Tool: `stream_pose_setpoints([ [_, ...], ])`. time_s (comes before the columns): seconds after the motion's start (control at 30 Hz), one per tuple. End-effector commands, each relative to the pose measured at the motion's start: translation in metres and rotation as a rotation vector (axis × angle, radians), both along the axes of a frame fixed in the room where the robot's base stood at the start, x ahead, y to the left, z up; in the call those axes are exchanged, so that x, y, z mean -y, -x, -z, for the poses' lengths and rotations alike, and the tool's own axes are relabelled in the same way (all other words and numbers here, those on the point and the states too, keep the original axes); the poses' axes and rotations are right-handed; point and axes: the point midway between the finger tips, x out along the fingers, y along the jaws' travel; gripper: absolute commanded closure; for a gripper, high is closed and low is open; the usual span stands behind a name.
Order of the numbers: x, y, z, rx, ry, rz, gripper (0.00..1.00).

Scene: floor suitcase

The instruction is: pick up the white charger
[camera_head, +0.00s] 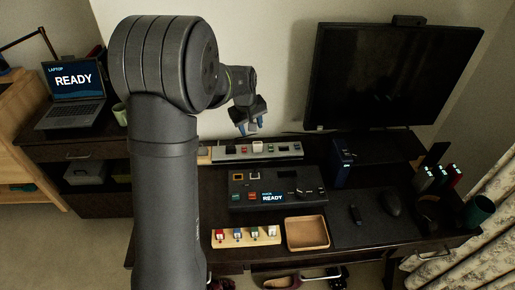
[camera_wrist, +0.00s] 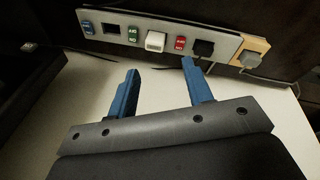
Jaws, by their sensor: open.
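The white charger (camera_wrist: 155,41) is a small white block seated on the grey power strip (camera_wrist: 112,21). In the head view the charger (camera_head: 257,146) shows near the middle of the strip at the back of the desk. My gripper (camera_wrist: 160,68) has two blue fingers spread apart with nothing between them. In the wrist view the charger lies beyond the fingertips, between their lines, and apart from them. In the head view my gripper (camera_head: 249,128) hangs above the strip, near the charger.
On the strip, a red switch (camera_wrist: 180,43) and black plug (camera_wrist: 203,48) are on one side of the charger, a green switch (camera_wrist: 132,36) on the other. A black READY device (camera_head: 275,188) stands in front. A monitor (camera_head: 390,75) stands at right.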

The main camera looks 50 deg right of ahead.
Motion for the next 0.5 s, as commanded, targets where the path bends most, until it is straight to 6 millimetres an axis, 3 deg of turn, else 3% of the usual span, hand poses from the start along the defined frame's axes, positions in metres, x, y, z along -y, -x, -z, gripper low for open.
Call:
stream_pose_setpoints([
  [0.1, 0.007, 0.013, -0.012, 0.160, -0.019, 0.187, 0.54],
  [0.3, 0.013, 0.020, -0.020, 0.289, -0.035, 0.341, 0.54],
  [0.5, 0.021, 0.012, 0.007, 0.296, -0.040, 0.350, 0.54],
])
